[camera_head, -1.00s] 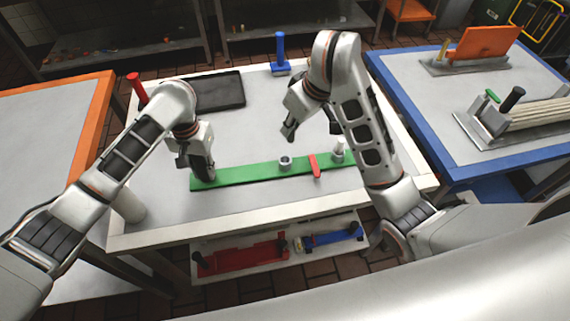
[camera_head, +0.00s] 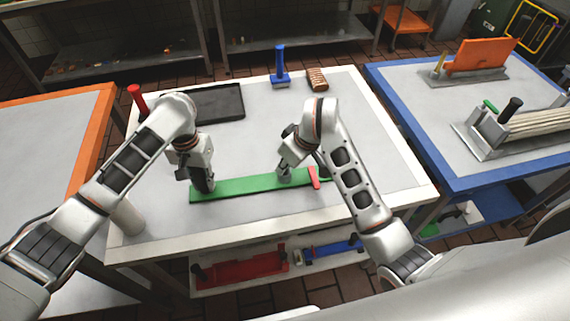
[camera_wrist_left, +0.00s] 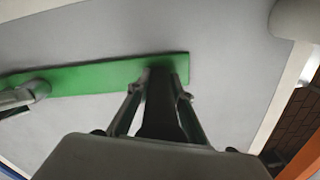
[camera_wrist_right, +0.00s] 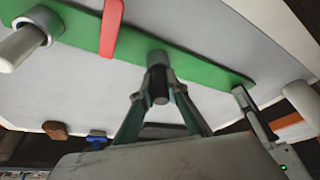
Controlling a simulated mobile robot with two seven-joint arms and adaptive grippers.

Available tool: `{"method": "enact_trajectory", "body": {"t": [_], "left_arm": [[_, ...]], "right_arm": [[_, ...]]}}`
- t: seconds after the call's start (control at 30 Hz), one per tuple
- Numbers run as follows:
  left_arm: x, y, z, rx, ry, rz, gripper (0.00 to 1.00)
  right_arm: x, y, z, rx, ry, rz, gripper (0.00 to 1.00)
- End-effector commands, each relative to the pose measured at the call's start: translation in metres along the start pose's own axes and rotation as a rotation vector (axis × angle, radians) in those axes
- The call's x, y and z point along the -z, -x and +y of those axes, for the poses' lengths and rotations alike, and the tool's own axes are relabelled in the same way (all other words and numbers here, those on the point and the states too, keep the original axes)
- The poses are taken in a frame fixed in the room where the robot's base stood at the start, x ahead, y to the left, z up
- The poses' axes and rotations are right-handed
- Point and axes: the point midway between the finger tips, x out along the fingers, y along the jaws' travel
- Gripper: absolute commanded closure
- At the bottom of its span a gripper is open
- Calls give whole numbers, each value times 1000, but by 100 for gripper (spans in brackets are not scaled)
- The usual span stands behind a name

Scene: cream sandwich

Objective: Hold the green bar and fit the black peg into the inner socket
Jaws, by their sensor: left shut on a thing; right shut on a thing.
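The green bar (camera_head: 240,186) lies flat on the white table. My left gripper (camera_head: 203,184) is shut at its left end, around a dark upright part that shows in the left wrist view (camera_wrist_left: 160,100). My right gripper (camera_head: 285,172) is shut on the black peg (camera_wrist_right: 159,88). It holds the peg at the grey inner socket (camera_wrist_right: 157,61) on the bar. Peg and socket look lined up and touching; how deep the peg sits I cannot tell. The outer socket (camera_wrist_right: 42,20) has a pale peg (camera_wrist_right: 18,48) in it.
A red bar (camera_head: 313,177) crosses the green bar right of the inner socket. A black tray (camera_head: 215,103), a blue handled tool (camera_head: 280,75) and a brown brush-like block (camera_head: 317,79) are at the table's back. The middle of the table is clear.

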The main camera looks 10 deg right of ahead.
Motion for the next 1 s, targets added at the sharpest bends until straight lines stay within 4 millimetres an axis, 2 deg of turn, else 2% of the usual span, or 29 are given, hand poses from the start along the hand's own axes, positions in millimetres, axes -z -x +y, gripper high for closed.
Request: {"method": "enact_trajectory", "body": {"t": [0.27, 0.8, 0.83, 0.87, 0.9, 1.0], "left_arm": [[0, 0, 0, 1, 0, 0, 100], [1, 2, 2, -3, -6, 3, 100], [1, 2, 2, -3, -6, 3, 100], [1, 2, 2, -4, -6, 3, 100], [1, 2, 2, -4, -7, 4, 100], [2, 3, 3, -5, -7, 5, 100]], "right_arm": [[0, -1, 0, 1, 0, 1, 100], [-9, -16, 0, 0, -1, -10, 100], [-10, -16, 0, 0, -1, -10, 81], [-10, -16, 0, -1, -1, -10, 73], [-10, -16, 0, -1, -1, -11, 69], [-10, -16, 1, -2, -2, -11, 69]]}}
